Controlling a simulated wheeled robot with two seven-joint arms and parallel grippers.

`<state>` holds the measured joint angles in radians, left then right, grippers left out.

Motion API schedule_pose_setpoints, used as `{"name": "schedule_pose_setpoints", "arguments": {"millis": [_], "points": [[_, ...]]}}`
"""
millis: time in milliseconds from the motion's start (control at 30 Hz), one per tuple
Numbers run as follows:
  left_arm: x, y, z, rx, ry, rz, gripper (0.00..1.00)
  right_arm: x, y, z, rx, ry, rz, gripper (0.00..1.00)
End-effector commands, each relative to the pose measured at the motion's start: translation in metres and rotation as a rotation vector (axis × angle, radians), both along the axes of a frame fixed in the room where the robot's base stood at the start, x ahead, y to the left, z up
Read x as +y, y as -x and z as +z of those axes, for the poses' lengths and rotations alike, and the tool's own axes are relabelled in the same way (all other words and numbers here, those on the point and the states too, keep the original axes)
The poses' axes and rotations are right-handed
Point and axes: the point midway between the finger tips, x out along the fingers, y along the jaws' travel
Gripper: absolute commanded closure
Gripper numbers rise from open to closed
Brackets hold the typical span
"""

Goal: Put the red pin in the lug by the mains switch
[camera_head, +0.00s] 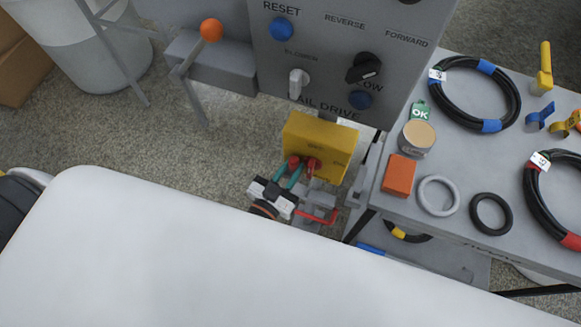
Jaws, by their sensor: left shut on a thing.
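My left gripper (288,173) reaches up to the front of a yellow box (330,139) below the grey control panel. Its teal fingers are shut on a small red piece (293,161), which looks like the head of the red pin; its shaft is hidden. Just right of it on the box is a red switch (312,165), apparently the mains switch. Grey bracket parts (319,198) stick out below the box, with a bent red bar (318,217) beside them. I cannot tell which part is the lug or whether the pin touches it. My right gripper is not in view.
A grey control panel (330,75) with knobs and blue buttons stands behind. A grey table (450,225) at right bears coiled black hoses (470,62), rings, an orange block (398,175) and a can (417,138). An orange-knobbed lever (211,30) stands at left.

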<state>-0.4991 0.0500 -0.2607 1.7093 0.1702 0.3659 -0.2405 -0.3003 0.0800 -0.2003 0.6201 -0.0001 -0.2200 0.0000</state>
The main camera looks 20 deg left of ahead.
Motion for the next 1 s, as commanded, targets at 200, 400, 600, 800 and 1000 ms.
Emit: {"name": "schedule_pose_setpoints", "arguments": {"millis": [200,400,600,800,1000], "points": [[0.0,0.0,-0.006,0.0,0.0,0.0,1.0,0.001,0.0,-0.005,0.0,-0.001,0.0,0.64],[0.0,0.0,-0.01,0.001,0.0,0.0,1.0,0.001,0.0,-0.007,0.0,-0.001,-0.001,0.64],[0.0,0.0,-0.009,0.001,0.0,0.0,0.52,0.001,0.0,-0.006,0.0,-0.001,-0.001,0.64],[0.0,0.001,-0.009,0.001,0.0,0.0,0.52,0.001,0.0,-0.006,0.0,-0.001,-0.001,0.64],[0.004,0.022,-0.011,0.004,-0.001,-0.001,0.52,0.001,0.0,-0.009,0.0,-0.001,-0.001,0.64]]}}
